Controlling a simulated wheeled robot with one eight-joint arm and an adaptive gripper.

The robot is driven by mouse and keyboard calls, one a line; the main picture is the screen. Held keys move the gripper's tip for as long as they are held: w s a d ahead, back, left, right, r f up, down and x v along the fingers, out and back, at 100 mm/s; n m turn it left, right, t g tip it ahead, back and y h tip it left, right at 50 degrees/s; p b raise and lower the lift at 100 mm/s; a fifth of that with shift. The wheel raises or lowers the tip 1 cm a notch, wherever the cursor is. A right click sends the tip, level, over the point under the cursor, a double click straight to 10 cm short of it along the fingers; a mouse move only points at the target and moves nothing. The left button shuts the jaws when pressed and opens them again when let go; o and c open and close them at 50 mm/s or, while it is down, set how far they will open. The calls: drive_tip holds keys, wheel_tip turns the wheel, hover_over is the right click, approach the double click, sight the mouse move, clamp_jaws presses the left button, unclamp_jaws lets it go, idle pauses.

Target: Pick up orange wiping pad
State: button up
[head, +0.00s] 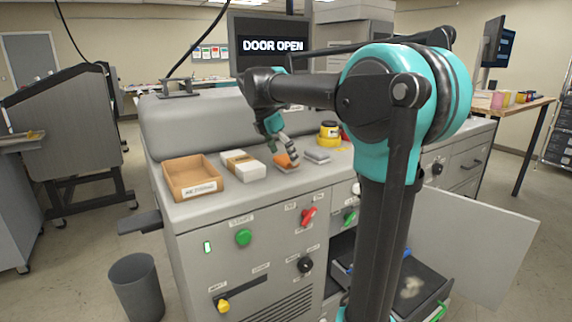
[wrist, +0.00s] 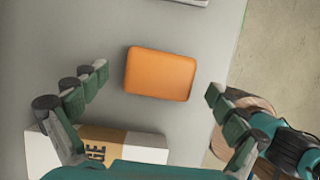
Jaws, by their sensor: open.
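The orange wiping pad (wrist: 160,73) lies flat on the grey machine top in the wrist view, between and just beyond my open fingers. In the head view the orange pad (head: 283,160) sits right of the white box, partly hidden by my gripper (head: 288,147). In the wrist view my gripper (wrist: 156,92) is open and empty, one finger on each side of the pad's line and apart from it. The height of the fingers above the pad is hard to tell.
A white and brown box (head: 243,165) and an open cardboard tray (head: 193,178) stand left of the pad. A grey block (head: 317,155) and a yellow round item (head: 329,135) stand to its right. An open cabinet door (head: 470,240) swings out at lower right.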

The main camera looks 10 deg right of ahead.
sight(284, 158)
drive_tip(key=shift+d+f, duration=0.15)
drive_tip(key=shift+f, duration=0.2)
drive_tip(key=shift+c, duration=0.2)
drive_tip(key=c, duration=1.4)
drive_tip(key=shift+r, duration=0.1)
wheel_tip(284, 158, up, 20)
drive_tip(key=shift+f, duration=0.1)
